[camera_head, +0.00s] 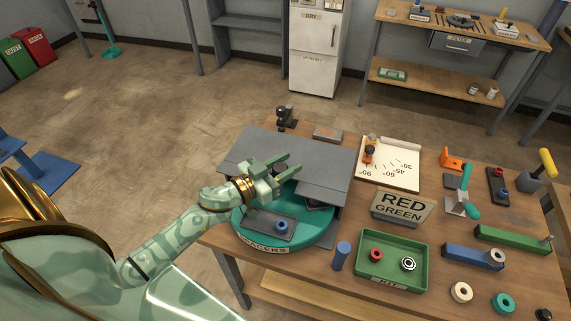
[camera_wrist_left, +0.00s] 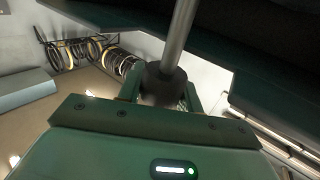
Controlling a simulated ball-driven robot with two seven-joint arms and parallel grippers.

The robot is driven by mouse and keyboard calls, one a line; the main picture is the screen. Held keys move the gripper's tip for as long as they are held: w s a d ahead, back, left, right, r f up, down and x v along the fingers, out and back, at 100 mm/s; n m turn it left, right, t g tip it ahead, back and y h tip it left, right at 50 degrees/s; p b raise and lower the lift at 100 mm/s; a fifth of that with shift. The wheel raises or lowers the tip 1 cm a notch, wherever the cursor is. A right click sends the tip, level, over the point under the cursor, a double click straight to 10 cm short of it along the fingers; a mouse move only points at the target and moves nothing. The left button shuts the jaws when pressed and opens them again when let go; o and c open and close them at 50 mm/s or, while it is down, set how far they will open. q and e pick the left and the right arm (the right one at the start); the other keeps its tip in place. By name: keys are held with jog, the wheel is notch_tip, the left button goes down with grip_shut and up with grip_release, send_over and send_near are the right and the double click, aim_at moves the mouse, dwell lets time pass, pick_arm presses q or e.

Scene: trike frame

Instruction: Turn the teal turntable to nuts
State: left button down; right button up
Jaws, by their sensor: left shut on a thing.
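The teal turntable (camera_head: 280,243) sits at the table's left front. Its front label reads "…ACERS", partly hidden. A grey tray with a blue ring (camera_head: 282,226) lies on its front part. A grey cover (camera_head: 330,170) hides its back part. My left gripper (camera_head: 284,179) is above the turntable and cover, reaching in from the left. In the left wrist view, my left gripper (camera_wrist_left: 163,95) is shut on a dark knob (camera_wrist_left: 162,82) at the end of a grey rod (camera_wrist_left: 182,35). What the rod joins is unclear. My right gripper is not in view.
A green kit tray (camera_head: 391,279) with red and black-and-white rings stands right of the turntable, beside a blue cylinder (camera_head: 341,255). A "RED GREEN" sign (camera_head: 401,207) and an angle board (camera_head: 388,165) stand behind. Tools and blocks crowd the table's right side.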

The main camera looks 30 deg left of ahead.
pick_arm(q)
jog(key=shift+m+g+h, duration=0.3)
jog(key=shift+m+h, duration=0.2)
jog(key=shift+h, duration=0.5)
jog(key=shift+d+m+g+h, duration=0.15)
jog(key=shift+m+g+h, duration=0.85)
jog(key=shift+m+h, duration=0.25)
jog(key=shift+s+d+f+m+g+h+b, duration=0.1)
jog(key=shift+m+g+h+b, duration=0.35)
jog(key=shift+m+g+h, duration=0.3)
jog(key=shift+s+m+g+h+b, duration=0.1)
jog(key=shift+m+g+h+b, duration=0.35)
jog(key=shift+g+h, duration=0.3)
jog(key=shift+d+m+g+h+b, duration=0.1)
jog(key=shift+m+g+h+b, duration=0.35)
jog(key=shift+m+g+h, duration=0.15)
jog(key=shift+s, duration=0.1)
jog(key=c, duration=0.9)
grip_release()
jog(key=shift+c, duration=0.2)
